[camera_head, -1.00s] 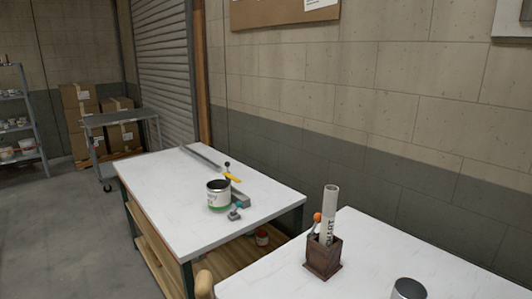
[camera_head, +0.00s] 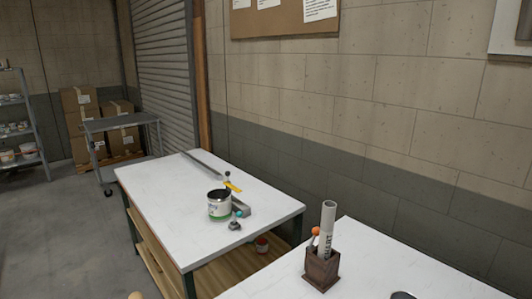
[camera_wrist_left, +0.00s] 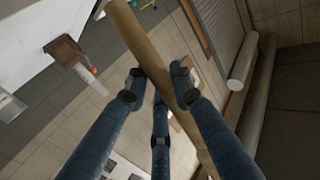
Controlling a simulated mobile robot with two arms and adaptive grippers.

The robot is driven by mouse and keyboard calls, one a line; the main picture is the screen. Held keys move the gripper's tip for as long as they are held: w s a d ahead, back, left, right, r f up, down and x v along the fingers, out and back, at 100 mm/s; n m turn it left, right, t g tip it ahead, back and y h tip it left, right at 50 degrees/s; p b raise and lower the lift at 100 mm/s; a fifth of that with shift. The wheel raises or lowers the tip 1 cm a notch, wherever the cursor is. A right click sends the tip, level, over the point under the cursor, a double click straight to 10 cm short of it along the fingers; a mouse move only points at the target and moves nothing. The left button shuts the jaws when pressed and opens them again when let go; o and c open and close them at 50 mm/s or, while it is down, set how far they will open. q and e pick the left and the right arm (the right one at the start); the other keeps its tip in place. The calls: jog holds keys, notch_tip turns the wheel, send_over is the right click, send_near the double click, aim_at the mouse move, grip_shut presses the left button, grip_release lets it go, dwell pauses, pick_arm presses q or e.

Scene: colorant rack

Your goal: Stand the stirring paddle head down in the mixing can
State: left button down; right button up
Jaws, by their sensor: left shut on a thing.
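The open can (camera_head: 219,211) with a white and green label stands upright on the far white table in the head view. I take it for the mixing can; its inside looks dark. In the left wrist view, the blue fingers of my left gripper (camera_wrist_left: 157,82) are shut on a long tan wooden shaft (camera_wrist_left: 148,50), which I take for the stirring paddle. The shaft runs slantwise across that view. Which end is the head I cannot tell. A small wooden tip (camera_head: 135,295) shows at the bottom edge of the head view, well apart from the can. My right gripper is out of view.
Beside the can lie a grey block (camera_head: 240,209), a small teal-topped tool (camera_head: 236,221) and a yellow-handled item (camera_head: 232,187). The near table (camera_head: 385,268) carries a dark wooden holder (camera_head: 321,271) with a pale tube, and a dark can partly cut off. A wall stands behind.

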pick_arm(q)
jog(key=w+r+p, duration=0.1)
jog(key=w, duration=0.1)
jog(key=w+r+p, duration=0.1)
jog(key=p, duration=0.1)
jog(key=shift+w+r, duration=0.35)
jog(key=shift+r, duration=0.05)
jog(key=shift+m+p, duration=1.65)
jog(key=shift+m, duration=2.85)
